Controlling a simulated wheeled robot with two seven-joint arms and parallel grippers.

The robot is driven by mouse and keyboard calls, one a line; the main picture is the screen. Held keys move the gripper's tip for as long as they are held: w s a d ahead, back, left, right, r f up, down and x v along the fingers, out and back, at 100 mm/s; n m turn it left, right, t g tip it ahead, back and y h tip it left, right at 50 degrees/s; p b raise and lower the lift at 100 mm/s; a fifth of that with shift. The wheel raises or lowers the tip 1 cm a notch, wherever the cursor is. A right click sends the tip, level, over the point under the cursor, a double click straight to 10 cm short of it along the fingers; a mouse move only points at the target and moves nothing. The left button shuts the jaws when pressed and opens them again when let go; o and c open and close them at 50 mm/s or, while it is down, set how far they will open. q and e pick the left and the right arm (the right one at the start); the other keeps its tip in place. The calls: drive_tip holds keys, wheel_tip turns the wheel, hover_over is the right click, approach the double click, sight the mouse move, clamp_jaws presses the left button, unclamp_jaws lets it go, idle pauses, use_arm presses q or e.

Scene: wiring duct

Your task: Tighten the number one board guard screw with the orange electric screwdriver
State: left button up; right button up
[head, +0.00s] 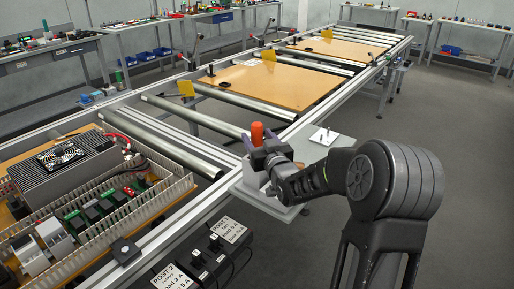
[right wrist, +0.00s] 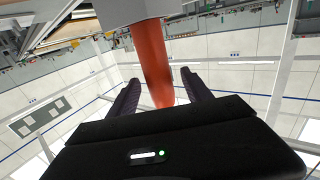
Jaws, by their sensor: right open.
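The orange electric screwdriver (head: 257,133) stands upright at a light grey side shelf on the rail's near side. My right gripper (head: 264,142) is around its upper part, with a finger on each side. In the right wrist view the orange body (right wrist: 153,62) lies between the two open dark fingers (right wrist: 160,85), with a gap visible on at least the right side. The wiring panel with white slotted ducts (head: 100,222) lies at the left. I cannot make out the number one board guard screw. My left gripper is out of view.
A grey fan unit (head: 62,165) and several green modules sit on the panel. Black boxes with white labels (head: 228,229) hang along the rail's near side. A small white plate with a peg (head: 323,137) is right of the screwdriver. Wooden boards (head: 275,88) lie farther along the conveyor.

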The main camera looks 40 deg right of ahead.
drive_tip(key=x, duration=0.4)
drive_tip(key=shift+p, duration=0.3)
clamp_jaws()
idle(0.6)
drive_tip(key=shift+r, duration=0.1)
